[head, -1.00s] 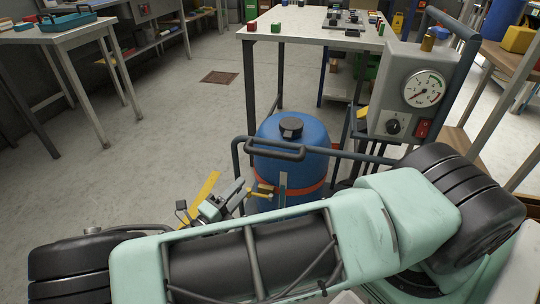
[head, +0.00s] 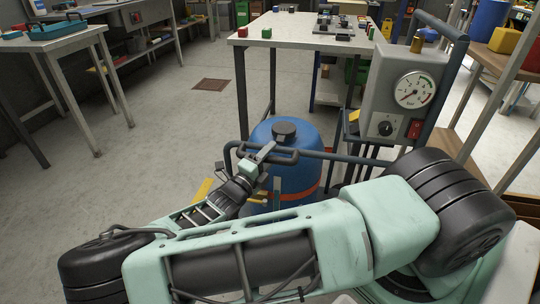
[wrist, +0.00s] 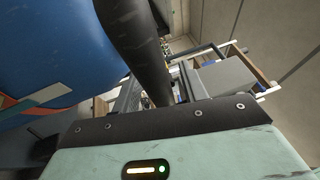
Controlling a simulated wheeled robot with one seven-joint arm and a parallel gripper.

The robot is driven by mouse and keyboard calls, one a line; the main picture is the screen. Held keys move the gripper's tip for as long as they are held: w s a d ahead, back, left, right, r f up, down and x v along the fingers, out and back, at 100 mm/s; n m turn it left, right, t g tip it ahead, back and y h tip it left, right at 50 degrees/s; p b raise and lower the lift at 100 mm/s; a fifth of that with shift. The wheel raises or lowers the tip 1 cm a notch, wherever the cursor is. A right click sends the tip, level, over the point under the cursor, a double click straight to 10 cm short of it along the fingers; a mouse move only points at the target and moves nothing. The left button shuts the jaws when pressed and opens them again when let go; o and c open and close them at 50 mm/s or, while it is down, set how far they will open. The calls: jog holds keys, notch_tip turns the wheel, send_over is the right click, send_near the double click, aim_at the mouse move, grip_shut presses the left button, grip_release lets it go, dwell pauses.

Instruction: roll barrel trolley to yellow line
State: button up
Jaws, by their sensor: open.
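The barrel trolley carries a blue barrel (head: 312,162) with a dark cap and an orange band. Its dark bent-tube handle (head: 318,154) runs across the front of the barrel. My gripper (head: 262,155) is open at the left part of the handle; whether it touches the tube is unclear. In the wrist view the blue barrel (wrist: 50,50) fills the left, and a dark tube (wrist: 135,40) crosses close in front; the fingertips are not clear there. A short yellow strip (head: 202,190) shows on the floor left of the trolley, partly hidden by my arm.
A gauge box (head: 392,95) on a frame stands just right of the barrel. A white-topped table (head: 280,32) is behind it, and another table (head: 50,45) is at the left. The floor (head: 165,125) between them is open, with a brown drain grate (head: 211,85).

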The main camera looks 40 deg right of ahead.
jog(key=shift+d, duration=0.35)
jog(key=shift+w, duration=0.1)
jog(key=c, duration=0.7)
jog(key=shift+r, duration=0.1)
grip_shut()
jog(key=shift+r, duration=0.1)
